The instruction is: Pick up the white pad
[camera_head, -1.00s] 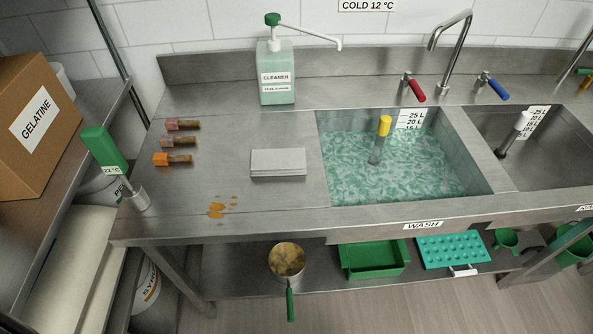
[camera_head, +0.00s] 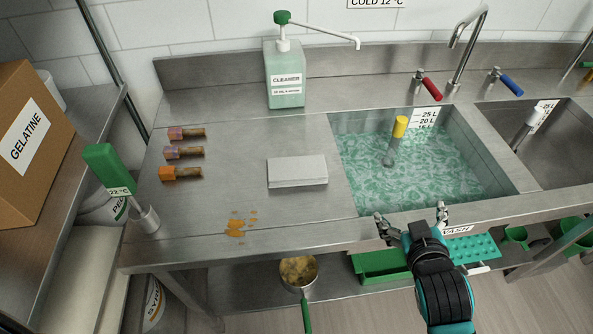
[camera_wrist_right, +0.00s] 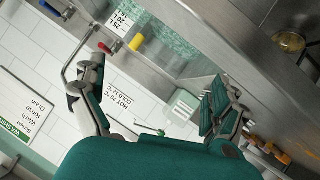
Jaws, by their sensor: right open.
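The white pad (camera_head: 297,171) is a flat, pale rectangular stack lying on the steel counter, left of the wash sink, in the head view. My right gripper (camera_head: 411,213) is open and empty in front of the wash sink's front edge, to the right of the pad and nearer to me, clear of it. In the right wrist view the two fingers of my right gripper (camera_wrist_right: 155,90) are spread apart with nothing between them. I cannot make out the pad in that view. My left gripper is not in view.
The wash sink (camera_head: 350,205) holds green water and a yellow-topped stick (camera_head: 400,127). A cleaner bottle (camera_head: 285,85) stands behind the pad. Brown spills (camera_head: 236,228) lie in front of it, and several brushes (camera_head: 182,153) to its left. The counter immediately around the pad is clear.

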